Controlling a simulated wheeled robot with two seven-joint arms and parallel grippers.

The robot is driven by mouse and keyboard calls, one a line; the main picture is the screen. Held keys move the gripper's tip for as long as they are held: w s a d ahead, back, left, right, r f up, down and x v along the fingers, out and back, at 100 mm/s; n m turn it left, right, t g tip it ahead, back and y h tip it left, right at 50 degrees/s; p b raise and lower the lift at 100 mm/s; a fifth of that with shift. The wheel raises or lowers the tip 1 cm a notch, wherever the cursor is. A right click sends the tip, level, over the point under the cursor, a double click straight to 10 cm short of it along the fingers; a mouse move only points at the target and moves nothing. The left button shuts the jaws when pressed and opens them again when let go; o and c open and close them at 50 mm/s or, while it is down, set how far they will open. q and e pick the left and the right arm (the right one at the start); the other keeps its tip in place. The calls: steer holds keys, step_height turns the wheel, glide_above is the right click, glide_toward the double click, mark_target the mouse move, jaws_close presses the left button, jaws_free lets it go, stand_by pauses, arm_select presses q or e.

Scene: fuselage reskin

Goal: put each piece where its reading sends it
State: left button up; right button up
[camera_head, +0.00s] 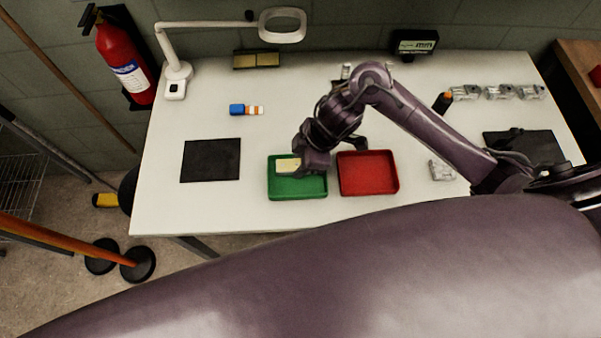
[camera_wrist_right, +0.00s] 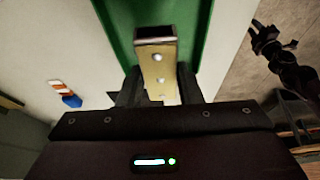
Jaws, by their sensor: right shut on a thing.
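My right gripper (camera_head: 291,164) is shut on a pale yellow strip (camera_head: 287,165) at the green tray (camera_head: 298,190). In the right wrist view the strip (camera_wrist_right: 158,75) sits between the two fingers and shows light round dots along its face. It is over the tray (camera_wrist_right: 190,20); I cannot tell whether it touches the floor. The red tray (camera_head: 368,173) looks empty beside it. A small display (camera_head: 415,43) stands at the back; its reading is too small to read. A dark gripper-like shape (camera_wrist_right: 275,45), perhaps my left one, shows in the right wrist view, its jaws unclear.
A black mat (camera_head: 211,160) lies left of the trays. A blue, white and orange block (camera_head: 246,110) and a yellowish piece (camera_head: 256,61) lie behind. Several clear grey parts (camera_head: 498,92) stand at right, another (camera_head: 441,171) near the red tray. A magnifier lamp (camera_head: 178,70) stands back left.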

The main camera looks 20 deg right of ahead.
steer(key=shift+f, duration=0.75)
step_height(320, 180, down, 4)
steer(key=shift+r, duration=0.25)
arm_select(q)
steer(key=shift+s+f, duration=0.2)
steer(key=shift+f, duration=0.15)
arm_select(e)
steer(key=shift+f, duration=0.25)
arm_select(q)
steer(key=shift+f+b, duration=0.1)
steer(key=shift+b, duration=0.25)
arm_select(e)
steer(key=shift+f, duration=0.15)
